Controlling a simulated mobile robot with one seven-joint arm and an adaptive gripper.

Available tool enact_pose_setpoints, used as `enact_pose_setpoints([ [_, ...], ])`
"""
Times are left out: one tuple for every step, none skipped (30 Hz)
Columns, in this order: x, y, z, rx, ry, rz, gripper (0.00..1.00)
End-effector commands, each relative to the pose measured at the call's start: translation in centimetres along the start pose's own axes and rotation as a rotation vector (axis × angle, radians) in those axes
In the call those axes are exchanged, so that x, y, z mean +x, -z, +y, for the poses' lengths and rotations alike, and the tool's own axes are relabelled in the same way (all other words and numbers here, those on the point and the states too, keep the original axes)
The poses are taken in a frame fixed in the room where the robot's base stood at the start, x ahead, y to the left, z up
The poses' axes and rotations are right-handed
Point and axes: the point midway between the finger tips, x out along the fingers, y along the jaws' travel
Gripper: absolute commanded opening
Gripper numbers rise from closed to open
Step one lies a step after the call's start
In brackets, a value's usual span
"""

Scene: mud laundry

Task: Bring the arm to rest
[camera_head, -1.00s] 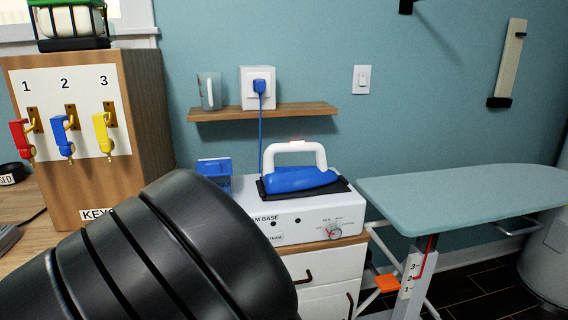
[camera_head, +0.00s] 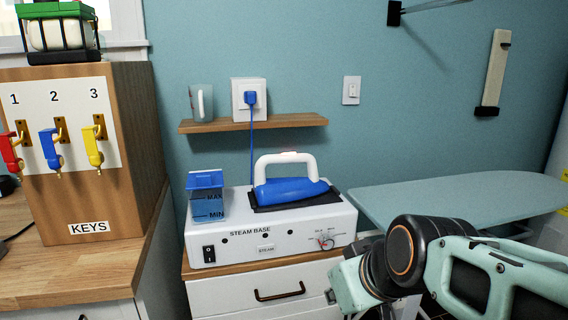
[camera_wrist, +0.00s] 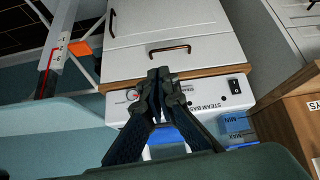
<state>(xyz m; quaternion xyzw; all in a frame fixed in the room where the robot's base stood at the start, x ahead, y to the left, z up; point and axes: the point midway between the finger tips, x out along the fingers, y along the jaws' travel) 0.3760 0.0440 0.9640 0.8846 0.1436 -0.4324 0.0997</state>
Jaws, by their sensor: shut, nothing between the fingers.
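My gripper (camera_wrist: 162,82) shows in the wrist view with its two fingertips together and nothing between them. It points toward the white drawer cabinet, in front of the steam base (camera_wrist: 216,92) in that picture. In the head view my arm, pale green and black, reaches in from the lower right, in front of the ironing board. The gripper's fingertips cannot be made out in the head view.
The steam base (camera_head: 270,229) carries a blue iron (camera_head: 290,188) and a blue water tank (camera_head: 206,196). The ironing board (camera_head: 450,195) stands right. A key cabinet (camera_head: 140,130) stands left. Drawers (camera_head: 262,292) are below.

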Motion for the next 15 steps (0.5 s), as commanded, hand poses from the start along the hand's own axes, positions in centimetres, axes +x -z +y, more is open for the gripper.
enact_pose_setpoints([
  [-1.3,-1.3,0.4,0.058,-0.022,-0.024,0.00],
  [-1.9,-2.1,0.6,0.091,-0.034,-0.042,0.00],
  [-2.7,-3.3,0.7,0.136,-0.051,-0.067,0.00],
  [-3.3,-4.1,0.8,0.169,-0.066,-0.084,0.00],
  [-3.9,-4.9,0.9,0.200,-0.082,-0.101,0.00],
  [-4.6,-5.9,1.1,0.243,-0.105,-0.122,0.00],
  [-5.1,-6.7,1.1,0.275,-0.123,-0.138,0.00],
  [-5.7,-7.6,1.3,0.308,-0.144,-0.154,0.00],
  [-6.6,-7.8,1.4,0.334,-0.158,-0.169,0.00],
  [-7.3,-6.9,1.3,0.327,-0.151,-0.169,0.00],
  [-7.8,-6.5,1.3,0.325,-0.149,-0.169,0.00],
  [-8.3,-6.0,1.4,0.324,-0.148,-0.169,0.00],
  [-8.8,-5.7,1.4,0.324,-0.148,-0.169,0.00],
  [-9.2,-5.3,1.4,0.323,-0.147,-0.169,0.00],
  [-9.9,-4.8,1.4,0.323,-0.147,-0.169,0.00],
])
